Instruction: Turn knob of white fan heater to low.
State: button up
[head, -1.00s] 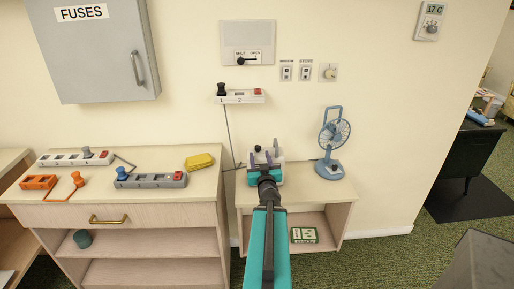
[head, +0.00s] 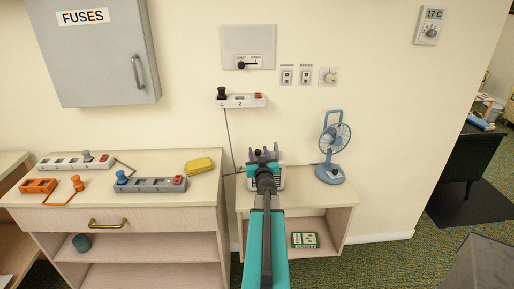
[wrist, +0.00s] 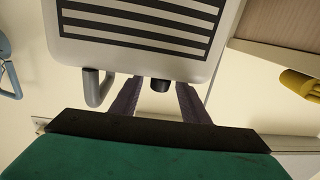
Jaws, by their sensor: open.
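The white fan heater (head: 280,182) stands on the low shelf unit against the wall, mostly hidden behind my arm in the head view. In the wrist view the heater (wrist: 140,48) appears upside down, with a black slotted grille and a grey handle (wrist: 97,88) beside my gripper. A small dark knob (wrist: 160,85) shows at its edge. My gripper (wrist: 157,98) is open, with one finger on each side of the knob and a gap visible on both sides. The gripper also shows over the heater in the head view (head: 264,156). The knob's setting cannot be read.
A blue desk fan (head: 331,150) stands right of the heater. A white power strip (head: 240,101) is on the wall above, with a cord hanging down. The left cabinet (head: 140,160) holds several power strips and a yellow object (head: 199,166).

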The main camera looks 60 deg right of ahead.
aim_at(258, 150)
jog(key=shift+p+x, duration=0.3)
jog(key=shift+x, duration=1.85)
jog(key=c, duration=1.1)
grip_shut()
jog(key=shift+d+f+b, duration=0.1)
jog(key=shift+b, duration=0.7)
jog(key=g+b, duration=0.1)
jog(key=b, duration=0.6)
jog(key=m+h+b, duration=0.1)
jog(key=b, duration=0.6)
jog(key=shift+s+d+g, duration=0.1)
jog(key=shift+d+g, duration=0.25)
jog(key=shift+g, duration=0.05)
jog(key=b, duration=0.7)
jog(key=shift+s+a+m+g+h+b, duration=0.15)
jog(key=shift+a+m+g+h+b, duration=0.15)
jog(key=shift+m, duration=0.1)
